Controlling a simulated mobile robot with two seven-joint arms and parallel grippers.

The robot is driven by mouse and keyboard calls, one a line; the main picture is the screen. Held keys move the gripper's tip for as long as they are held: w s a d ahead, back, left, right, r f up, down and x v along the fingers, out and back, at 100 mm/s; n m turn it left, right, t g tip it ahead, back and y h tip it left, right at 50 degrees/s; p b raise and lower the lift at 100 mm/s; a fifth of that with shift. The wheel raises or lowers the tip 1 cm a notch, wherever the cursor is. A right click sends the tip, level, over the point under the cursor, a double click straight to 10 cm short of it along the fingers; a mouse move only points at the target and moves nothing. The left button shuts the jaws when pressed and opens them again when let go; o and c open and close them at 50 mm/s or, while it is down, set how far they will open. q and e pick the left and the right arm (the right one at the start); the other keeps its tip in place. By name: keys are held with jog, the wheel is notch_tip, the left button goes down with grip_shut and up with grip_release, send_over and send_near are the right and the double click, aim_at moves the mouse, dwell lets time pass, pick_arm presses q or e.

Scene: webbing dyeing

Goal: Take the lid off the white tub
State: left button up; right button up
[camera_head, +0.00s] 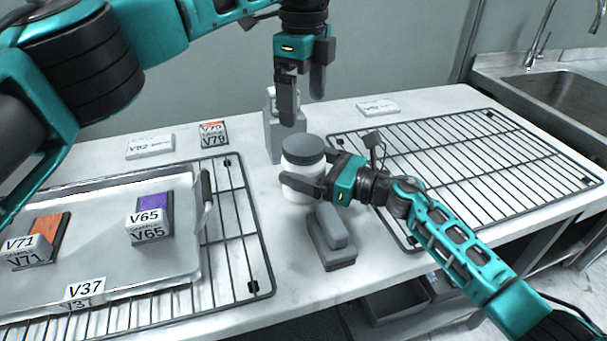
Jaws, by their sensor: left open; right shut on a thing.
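The white tub (298,181) stands upright on the pale worktop near the middle, with its dark grey lid (303,148) on top. My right gripper (321,174) comes in from the right and is shut on the tub's side, below the lid. My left gripper (302,108) is above the tub, pointing down, with its fingers apart and empty. Its fingertips are over the lid and look clear of it.
A grey holder (271,137) stands just behind the tub. A grey block with a handle (333,240) lies in front. A metal tray (180,268) with labelled samples sits on the left rack (252,243). An empty rack (470,165) and a sink (565,95) are at right.

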aim_at(304, 144)
jog(key=shift+c, duration=1.4)
pick_arm(q)
jog(key=m, duration=0.2)
jog(key=shift+m, duration=0.4)
pick_arm(e)
jog(key=shift+c, duration=1.2)
pick_arm(q)
jog(key=m, duration=1)
jog(key=shift+m, duration=0.3)
jog(key=m, duration=1)
jog(key=shift+m, duration=0.4)
jog(key=m, duration=0.3)
jog(key=shift+m, duration=0.3)
jog(key=m, duration=0.8)
jog(key=shift+m, duration=0.4)
jog(key=m, duration=0.3)
jog(key=shift+m, duration=0.3)
jog(key=m, duration=0.4)
jog(key=shift+f+m, duration=0.35)
jog(key=shift+m, duration=0.05)
notch_tip(304, 144, down, 7)
jog(key=shift+f, duration=0.15)
